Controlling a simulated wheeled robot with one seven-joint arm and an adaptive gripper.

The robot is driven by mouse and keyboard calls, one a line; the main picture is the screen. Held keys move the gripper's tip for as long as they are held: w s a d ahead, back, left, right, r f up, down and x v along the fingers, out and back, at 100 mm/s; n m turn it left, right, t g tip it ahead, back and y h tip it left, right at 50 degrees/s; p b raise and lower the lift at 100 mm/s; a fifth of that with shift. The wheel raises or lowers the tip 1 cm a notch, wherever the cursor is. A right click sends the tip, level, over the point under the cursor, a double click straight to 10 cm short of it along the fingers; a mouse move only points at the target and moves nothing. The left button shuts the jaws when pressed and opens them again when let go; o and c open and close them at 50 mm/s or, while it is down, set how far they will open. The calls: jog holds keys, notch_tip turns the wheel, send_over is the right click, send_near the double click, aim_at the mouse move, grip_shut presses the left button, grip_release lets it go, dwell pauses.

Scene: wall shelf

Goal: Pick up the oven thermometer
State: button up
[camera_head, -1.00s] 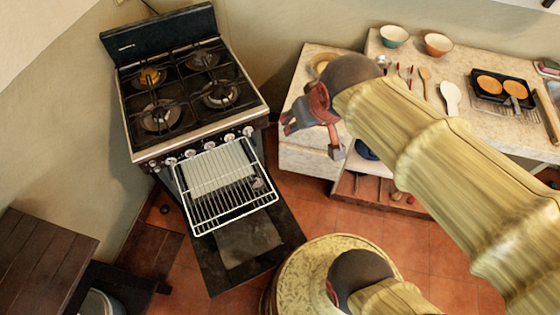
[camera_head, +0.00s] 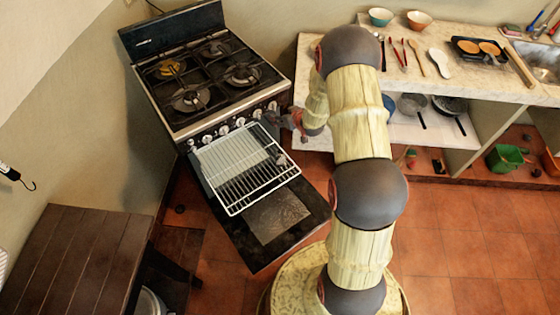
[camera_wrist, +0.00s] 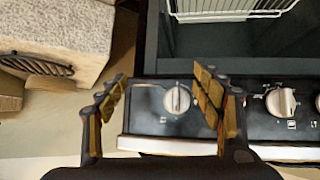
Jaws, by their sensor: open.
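A small grey object (camera_head: 281,159) sits at the right side of the white wire rack (camera_head: 236,190) over the open oven door; it may be the oven thermometer, but it is too small to tell. My gripper (camera_head: 287,120) is beside the right end of the stove's knob panel, above and behind that object. In the wrist view my gripper (camera_wrist: 158,92) is open and empty, with its fingers either side of a round stove knob (camera_wrist: 177,100). The rack's edge (camera_wrist: 225,14) shows at the top there. No thermometer shows clearly in the wrist view.
The stove (camera_head: 205,80) has several burners on top. Its open door (camera_head: 275,222) juts out low. A stone-topped counter (camera_head: 470,85) with utensils and bowls stands right. A dark wooden table (camera_head: 75,260) stands lower left. Red floor is clear at lower right.

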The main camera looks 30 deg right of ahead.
jog(key=t+y, duration=0.1)
send_over(282, 160)
jog(key=d, duration=0.3)
notch_tip(282, 160, down, 15)
jog(key=shift+m+t+y, duration=0.7)
jog(key=shift+t+y, duration=0.1)
jog(key=shift+t, duration=0.1)
jog(key=s+f, duration=0.2)
jog(key=f, duration=0.1)
jog(key=s+a+f, duration=0.1)
jog(key=f, duration=0.2)
jog(key=s+a+f+b, duration=0.1)
jog(key=s+f, duration=0.1)
jog(key=f, duration=0.1)
jog(key=shift+s+a+f, duration=0.2)
jog(key=shift+s+f, duration=0.05)
jog(key=shift+s, duration=0.05)
jog(key=shift+w+a+f, duration=0.1)
jog(key=shift+w+f, duration=0.05)
jog(key=shift+f, duration=0.05)
jog(key=shift+b+x, duration=0.3)
jog(key=shift+x, duration=0.55)
jog(key=b+x, duration=0.1)
jog(key=x, duration=0.1)
jog(key=b+x, duration=0.1)
jog(key=x, duration=0.2)
jog(key=shift+w+r, duration=0.15)
jog(key=shift+w, duration=0.25)
jog(key=c, duration=1.2)
jog(key=shift+c, duration=0.3)
